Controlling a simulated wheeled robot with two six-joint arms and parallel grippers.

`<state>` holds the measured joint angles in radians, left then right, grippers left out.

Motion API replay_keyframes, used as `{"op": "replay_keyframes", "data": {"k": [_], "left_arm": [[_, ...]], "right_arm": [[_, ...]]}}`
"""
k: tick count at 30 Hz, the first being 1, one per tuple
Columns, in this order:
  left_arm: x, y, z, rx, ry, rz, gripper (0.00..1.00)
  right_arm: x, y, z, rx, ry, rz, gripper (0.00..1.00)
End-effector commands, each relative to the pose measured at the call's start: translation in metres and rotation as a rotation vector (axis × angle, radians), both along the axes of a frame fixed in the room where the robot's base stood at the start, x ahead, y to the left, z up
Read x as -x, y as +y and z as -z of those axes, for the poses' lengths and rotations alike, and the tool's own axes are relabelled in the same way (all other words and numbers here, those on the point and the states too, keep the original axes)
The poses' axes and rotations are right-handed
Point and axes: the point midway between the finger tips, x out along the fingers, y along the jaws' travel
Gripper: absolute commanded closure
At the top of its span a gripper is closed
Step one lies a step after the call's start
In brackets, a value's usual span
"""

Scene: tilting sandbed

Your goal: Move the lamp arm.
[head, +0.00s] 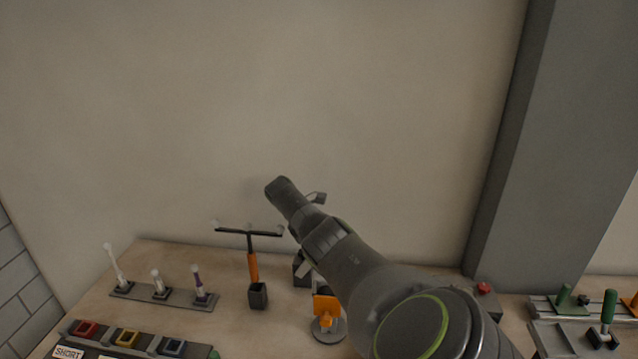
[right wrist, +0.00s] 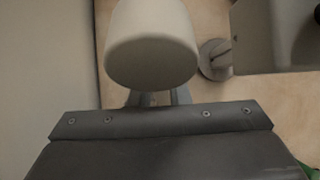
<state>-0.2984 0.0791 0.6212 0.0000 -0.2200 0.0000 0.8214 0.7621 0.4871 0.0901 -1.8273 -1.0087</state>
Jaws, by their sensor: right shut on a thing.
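My right arm reaches in from the lower right of the head view and hides most of what lies at its end. In the right wrist view my right gripper (right wrist: 151,98) is shut on the lamp arm, which is mostly hidden at the fingers. A pale, rounded lamp head (right wrist: 151,45) fills the view just beyond the fingers. A round grey base (right wrist: 214,60) shows to its right, lower down. In the head view a grey disc base (head: 327,331) with an orange block (head: 326,307) stands partly behind my arm. My left gripper is not in view.
A T-shaped stand with an orange handle (head: 252,268) stands left of my arm. A labelled button panel (head: 125,337) is in front. A red button (head: 484,288) and green-handled fixtures (head: 608,307) are right. A wall stands behind.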

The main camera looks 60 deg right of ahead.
Motion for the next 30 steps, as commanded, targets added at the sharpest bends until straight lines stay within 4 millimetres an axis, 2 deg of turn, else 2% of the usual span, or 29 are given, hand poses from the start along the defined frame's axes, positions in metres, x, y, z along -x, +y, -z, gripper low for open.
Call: {"op": "replay_keyframes", "data": {"k": [8,9,14,23,30], "left_arm": [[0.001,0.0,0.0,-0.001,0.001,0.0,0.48],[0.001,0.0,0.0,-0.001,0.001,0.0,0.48],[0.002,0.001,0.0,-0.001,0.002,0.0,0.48],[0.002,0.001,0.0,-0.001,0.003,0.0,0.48],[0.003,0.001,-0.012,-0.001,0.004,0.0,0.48]], "right_arm": [[-0.001,0.001,0.001,-0.001,-0.003,-0.003,1.0],[-0.001,0.001,0.001,-0.001,-0.003,-0.003,0.81],[-0.001,0.001,0.001,0.0,-0.003,-0.002,0.62],[0.0,0.0,0.0,0.0,-0.002,-0.001,0.62],[-0.001,0.001,-0.011,0.0,-0.001,-0.001,0.62]]}}
